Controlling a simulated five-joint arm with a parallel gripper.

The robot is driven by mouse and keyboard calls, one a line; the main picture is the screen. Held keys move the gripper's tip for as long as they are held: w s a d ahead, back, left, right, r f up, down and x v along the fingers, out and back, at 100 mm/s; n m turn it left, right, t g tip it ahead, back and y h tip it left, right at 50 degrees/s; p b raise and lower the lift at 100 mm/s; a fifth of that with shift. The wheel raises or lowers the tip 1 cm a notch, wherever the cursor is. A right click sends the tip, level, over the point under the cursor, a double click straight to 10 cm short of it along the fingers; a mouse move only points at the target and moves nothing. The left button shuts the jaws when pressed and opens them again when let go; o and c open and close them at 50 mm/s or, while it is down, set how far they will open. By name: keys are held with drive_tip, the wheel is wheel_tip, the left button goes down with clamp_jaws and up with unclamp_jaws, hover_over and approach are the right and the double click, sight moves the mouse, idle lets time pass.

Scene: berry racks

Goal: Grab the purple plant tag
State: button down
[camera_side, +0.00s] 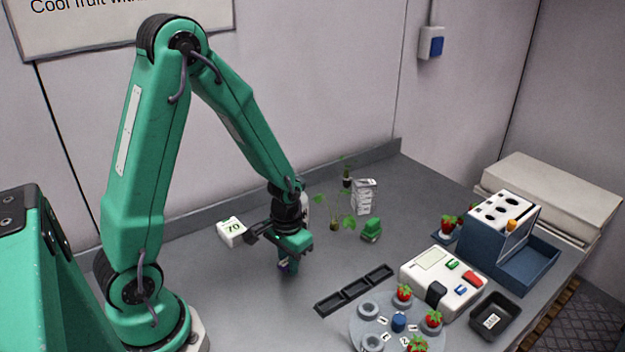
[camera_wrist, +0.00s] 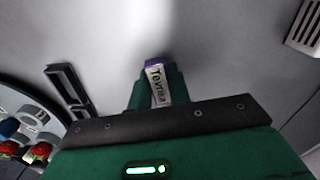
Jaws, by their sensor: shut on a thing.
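The purple plant tag (camera_wrist: 153,64) shows in the wrist view between the two green fingers of my gripper (camera_wrist: 158,88). It has a purple edge and a pale label with dark lettering. My gripper is shut on it. In the side view my gripper (camera_side: 287,264) points down over the grey table, left of the black tray. A small purple bit of the tag (camera_side: 283,267) shows there at the fingertips. I cannot tell whether the tag touches the table.
A black slotted tray (camera_side: 354,290) lies right of my gripper. A round grey rack (camera_side: 357,330) with strawberries stands in front. A white device (camera_side: 443,280) is farther right.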

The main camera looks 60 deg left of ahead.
drive_tip(key=shift+r, duration=0.1)
drive_tip(key=shift+r, duration=0.95)
drive_tip(key=shift+s+d+r, duration=0.1)
drive_tip(key=shift+d+r, duration=0.1)
drive_tip(key=shift+r, duration=0.45)
drive_tip(key=shift+d+r, duration=0.2)
drive_tip(key=shift+r, duration=0.4)
drive_tip(key=s+d+r, duration=0.4)
drive_tip(key=d+r, duration=0.2)
drive_tip(key=d, duration=0.4)
drive_tip(key=shift+s+r, duration=0.15)
drive_tip(key=shift+r, duration=0.05)
drive_tip(key=shift+a, duration=0.1)
